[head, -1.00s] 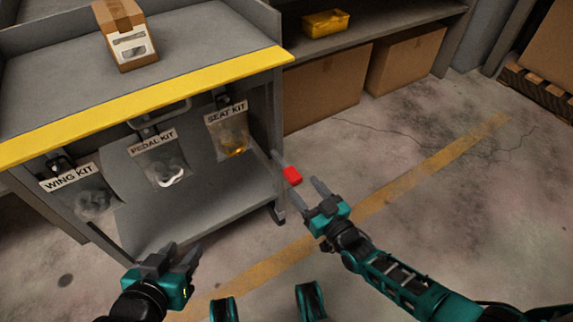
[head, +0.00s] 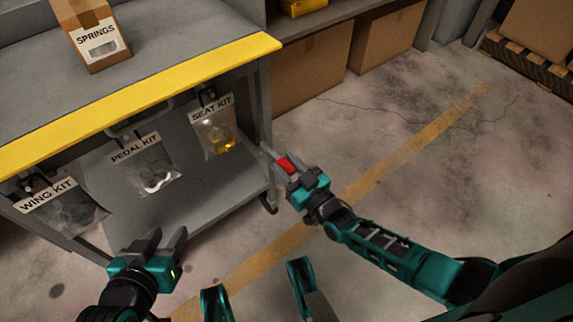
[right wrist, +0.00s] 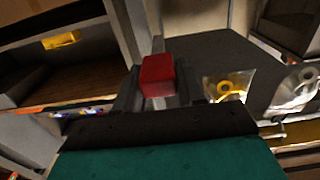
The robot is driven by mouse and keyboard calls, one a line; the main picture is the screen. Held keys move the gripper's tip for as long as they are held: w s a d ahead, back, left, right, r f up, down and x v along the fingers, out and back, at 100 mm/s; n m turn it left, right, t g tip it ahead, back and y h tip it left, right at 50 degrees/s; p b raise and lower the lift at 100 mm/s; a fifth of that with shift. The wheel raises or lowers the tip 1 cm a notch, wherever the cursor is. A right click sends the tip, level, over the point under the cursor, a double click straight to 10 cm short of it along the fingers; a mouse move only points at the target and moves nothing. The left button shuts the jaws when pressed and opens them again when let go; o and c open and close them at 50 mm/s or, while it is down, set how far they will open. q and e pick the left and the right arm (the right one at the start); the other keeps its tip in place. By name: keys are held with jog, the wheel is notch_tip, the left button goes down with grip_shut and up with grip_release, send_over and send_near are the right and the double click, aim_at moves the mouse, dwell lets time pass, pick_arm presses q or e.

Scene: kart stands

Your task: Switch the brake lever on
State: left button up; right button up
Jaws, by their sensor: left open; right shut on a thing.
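The brake lever shows as a red block-shaped handle (head: 287,164) beside the right end of the grey cart. It also shows in the right wrist view (right wrist: 157,76), between the fingers. My right gripper (head: 284,163) is shut on this red handle, with a finger on each side of it. In the right wrist view a thin grey bar shows behind the handle; the rest of the lever is hidden. My left gripper (head: 167,246) is open and empty in front of the cart's lower shelf, apart from the hanging bags.
The cart's yellow-edged top (head: 190,73) carries a box marked SPRINGS (head: 94,40). Bags labelled WING KIT (head: 70,211), PEDAL KIT (head: 150,172) and SEAT KIT (head: 217,136) hang at its front. Cardboard boxes (head: 312,68) stand behind. The floor (head: 440,190) at right is clear.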

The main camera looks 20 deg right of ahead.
pick_arm(q)
jog(key=shift+s+f, duration=0.1)
jog(key=shift+s, duration=0.05)
pick_arm(e)
grip_shut()
jog(key=shift+r, duration=0.1)
